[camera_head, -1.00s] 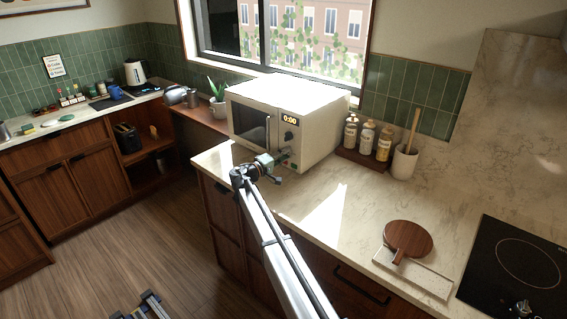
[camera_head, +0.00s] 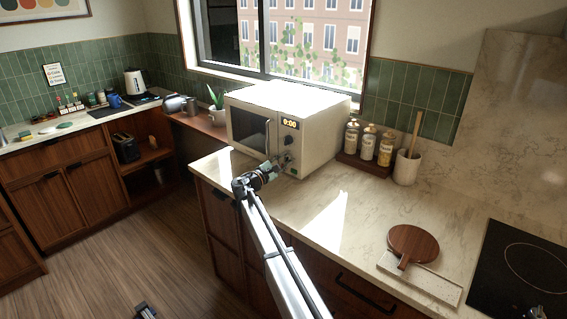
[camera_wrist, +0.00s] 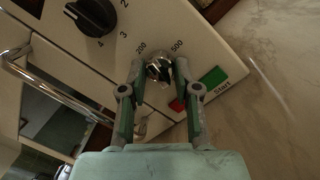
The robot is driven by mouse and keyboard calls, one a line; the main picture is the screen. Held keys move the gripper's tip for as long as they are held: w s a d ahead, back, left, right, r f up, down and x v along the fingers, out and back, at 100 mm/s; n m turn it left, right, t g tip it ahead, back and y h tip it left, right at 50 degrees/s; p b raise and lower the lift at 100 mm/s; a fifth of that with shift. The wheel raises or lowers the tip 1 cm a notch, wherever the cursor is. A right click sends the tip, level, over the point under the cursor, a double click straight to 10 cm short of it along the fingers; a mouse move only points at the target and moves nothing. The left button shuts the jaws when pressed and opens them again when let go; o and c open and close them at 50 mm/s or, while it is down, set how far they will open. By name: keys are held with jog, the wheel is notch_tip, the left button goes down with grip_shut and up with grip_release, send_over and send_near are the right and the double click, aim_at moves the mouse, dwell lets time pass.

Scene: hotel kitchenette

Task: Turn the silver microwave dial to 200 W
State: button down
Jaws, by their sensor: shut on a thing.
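The white microwave (camera_head: 316,142) stands on the counter, its display reading 0:00. In the wrist view the silver dial (camera_wrist: 158,70) sits on its front panel, with "200" printed on one side of it and "500" on the other. My gripper (camera_wrist: 159,68) is shut on the silver dial, one finger on each side. Which mark the dial points to cannot be told. In the head view my gripper (camera_head: 278,163) is at the lower part of the panel and hides the silver dial.
A black dial (camera_wrist: 91,16) with numbers is near the silver one. A green Start button (camera_wrist: 213,77) and a red button (camera_wrist: 177,105) are close to my fingers. The door handle (camera_wrist: 62,93) is at the left. Bottles (camera_head: 368,142) stand right of the microwave.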

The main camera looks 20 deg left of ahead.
jog(key=shift+n, duration=1.5)
jog(key=shift+n+y, duration=0.3)
jog(key=c, duration=0.8)
grip_release()
jog(key=shift+d, duration=0.1)
jog(key=v, duration=1.2)
jog(key=shift+f, duration=0.1)
